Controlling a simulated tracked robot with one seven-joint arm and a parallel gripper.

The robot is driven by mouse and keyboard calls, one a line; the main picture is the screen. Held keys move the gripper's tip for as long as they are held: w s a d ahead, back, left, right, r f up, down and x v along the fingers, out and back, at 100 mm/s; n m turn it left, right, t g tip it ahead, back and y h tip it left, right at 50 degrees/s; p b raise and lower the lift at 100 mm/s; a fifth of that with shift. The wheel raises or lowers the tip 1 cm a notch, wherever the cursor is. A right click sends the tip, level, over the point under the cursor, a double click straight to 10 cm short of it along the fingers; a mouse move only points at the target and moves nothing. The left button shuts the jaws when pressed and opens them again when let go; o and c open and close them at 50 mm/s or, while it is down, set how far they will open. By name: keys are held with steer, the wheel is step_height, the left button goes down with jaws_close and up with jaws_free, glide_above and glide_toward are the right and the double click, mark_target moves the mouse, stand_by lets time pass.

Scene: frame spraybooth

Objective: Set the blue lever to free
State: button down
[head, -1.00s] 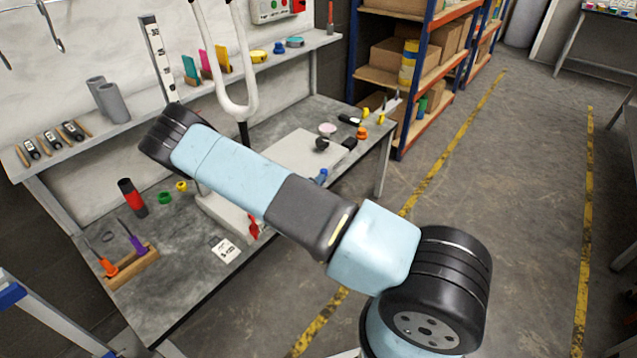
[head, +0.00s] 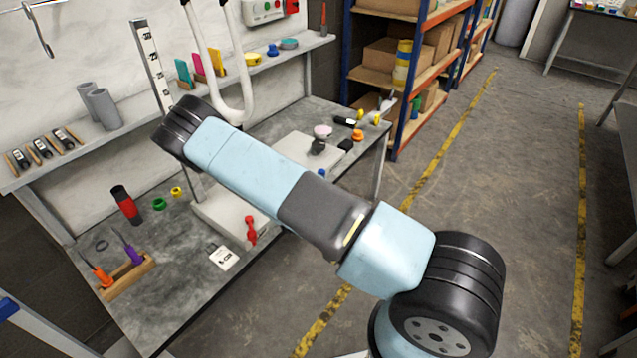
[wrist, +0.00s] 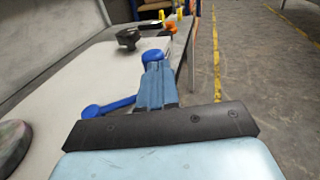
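In the wrist view a blue lever (wrist: 110,106) lies low beside the pale box panel, its round end to the left. Its right end runs behind my fingers. A rounded blue knob (wrist: 154,57) shows just beyond the fingertips; I cannot tell if it belongs to the same lever. My gripper (wrist: 155,75) has its blue-grey fingers close together, and nothing is visibly held between them. In the head view my arm hides the gripper and most of this area; only a small blue bit (head: 321,172) shows past the arm. No lever marking is readable.
The pale box (head: 222,215) stands on the grey bench (head: 185,262) with a red lever (head: 250,230) on its front. A black knob (wrist: 128,38) rises from the panel in the wrist view. Open floor (head: 420,235) lies right of the bench.

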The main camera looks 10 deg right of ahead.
steer(key=s+d+f+v, duration=0.1)
steer(key=d+v, duration=0.1)
steer(key=v, duration=1.2)
steer(key=s+d+r+m+g+h, duration=0.1)
steer(key=s+d+r+m+g, duration=0.1)
steer(key=d+r+m+g, duration=0.5)
steer(key=s+d+r+m+g, duration=0.1)
steer(key=s+r+m+g, duration=0.15)
steer(key=r+m, duration=0.65)
steer(key=s+d+r+m+g+h, duration=0.1)
steer(key=s+d+r+m+g, duration=0.3)
steer(key=r, duration=0.8)
steer(key=s+a+r+m+t+y, duration=0.1)
steer(key=s+r+m+y, duration=0.3)
steer(key=s+r, duration=0.4)
steer(key=s+a+r+m+t+y, duration=0.1)
steer(key=s+r+m+t+y, duration=0.2)
steer(key=r, duration=1)
steer(key=s+m+y, duration=0.2)
steer(key=s+y, duration=0.2)
steer(key=s, duration=0.2)
steer(key=shift+s+a+r+m, duration=0.2)
steer(key=shift+a+r+m, duration=0.1)
steer(key=shift+r, duration=0.05)
